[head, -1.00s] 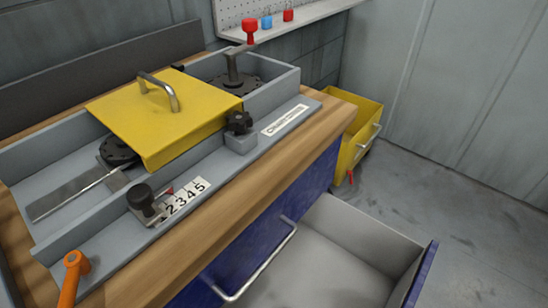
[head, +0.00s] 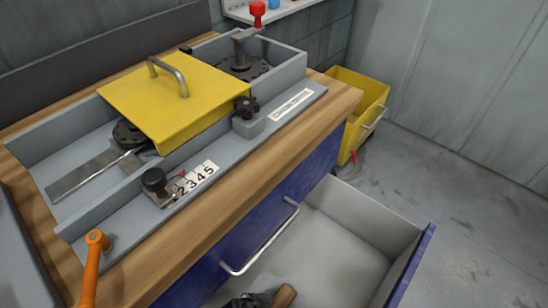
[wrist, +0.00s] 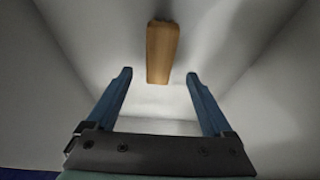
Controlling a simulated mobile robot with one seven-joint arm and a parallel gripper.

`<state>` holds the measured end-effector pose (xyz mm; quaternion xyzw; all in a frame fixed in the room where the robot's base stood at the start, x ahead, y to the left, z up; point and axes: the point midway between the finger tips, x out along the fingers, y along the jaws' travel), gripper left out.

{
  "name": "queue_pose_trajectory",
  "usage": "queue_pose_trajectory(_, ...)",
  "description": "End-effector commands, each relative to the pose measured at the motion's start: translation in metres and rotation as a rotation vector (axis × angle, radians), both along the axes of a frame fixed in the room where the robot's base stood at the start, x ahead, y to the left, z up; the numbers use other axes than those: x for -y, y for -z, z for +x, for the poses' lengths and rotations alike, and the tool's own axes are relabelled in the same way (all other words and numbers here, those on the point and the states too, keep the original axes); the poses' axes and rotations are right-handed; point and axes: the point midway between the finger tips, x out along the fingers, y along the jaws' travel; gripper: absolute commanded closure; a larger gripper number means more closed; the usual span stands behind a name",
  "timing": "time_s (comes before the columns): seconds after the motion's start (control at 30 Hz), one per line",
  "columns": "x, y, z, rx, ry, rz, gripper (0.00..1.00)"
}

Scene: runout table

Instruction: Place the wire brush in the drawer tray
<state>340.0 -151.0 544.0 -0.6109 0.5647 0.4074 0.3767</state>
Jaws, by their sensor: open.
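The drawer tray (head: 365,222) is pulled out from the blue bench front, its pale grey inside showing. The wire brush shows as a light wooden handle (head: 284,297) at the bottom edge of the head view, over the tray; the rest is cut off. In the wrist view the wooden handle (wrist: 161,52) is beyond my fingertips, against the pale tray interior (wrist: 262,30); no bristles are visible. My gripper (wrist: 158,75) is open, its two blue fingers apart with the handle clear of both. A dark shape beside the handle in the head view is too cropped to identify.
A wooden bench top (head: 230,200) carries a grey machine with a yellow cover (head: 175,100) and an orange lever (head: 92,265). A yellow bin (head: 368,105) stands at the bench's far end. Floor to the right is clear.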

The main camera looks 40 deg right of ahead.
Motion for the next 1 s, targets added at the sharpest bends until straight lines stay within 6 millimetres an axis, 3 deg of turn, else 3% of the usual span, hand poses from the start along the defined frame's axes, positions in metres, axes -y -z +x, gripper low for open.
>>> queue_pose_trajectory(0.1, -0.009, -0.023, -0.001, 0.002, -0.002, -0.001, 0.14)
queue_pose_trajectory(0.27, -0.015, -0.037, -0.001, 0.000, -0.001, -0.001, 0.14)
queue_pose_trajectory(0.9, -0.017, -0.040, -0.002, -0.001, 0.000, 0.000, 0.14)
queue_pose_trajectory(1.0, -0.020, -0.051, 0.005, 0.027, 0.002, 0.018, 0.14)
